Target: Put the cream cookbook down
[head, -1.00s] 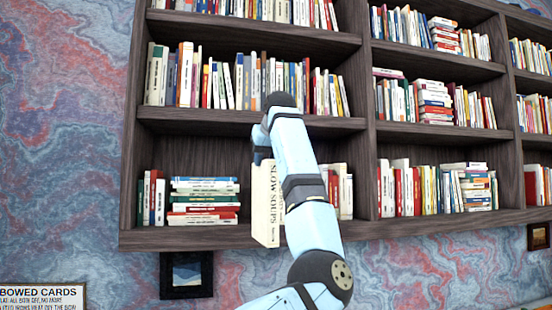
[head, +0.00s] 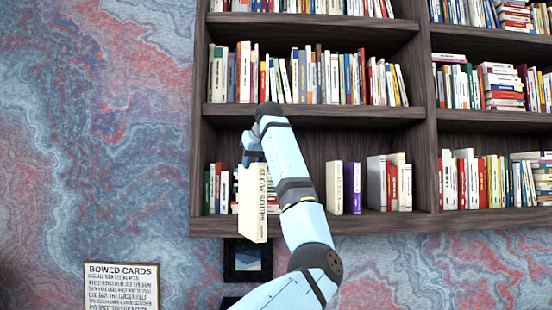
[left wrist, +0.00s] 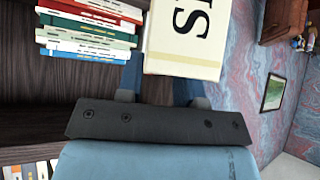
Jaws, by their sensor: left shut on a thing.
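The cream cookbook (head: 253,203), with "SLOW SOUPS" on its spine, hangs upright in front of the lowest shelf's left part. My left gripper (head: 250,150) is shut on it near its top; the arm hides part of the hold. In the left wrist view the cookbook (left wrist: 186,52) sits between the two blue fingers (left wrist: 160,85), its large black lettering facing the camera. The book's lower end shows below the shelf's front edge in the head view. My right gripper is not in view.
The dark wooden bookcase (head: 310,226) holds rows of books. On its lowest shelf, white and purple books (head: 352,187) stand right of my arm. A stack of books (left wrist: 90,28) lies beside the cookbook. A "BOWED CARDS" sign (head: 121,285) and a dark frame (head: 247,259) hang below.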

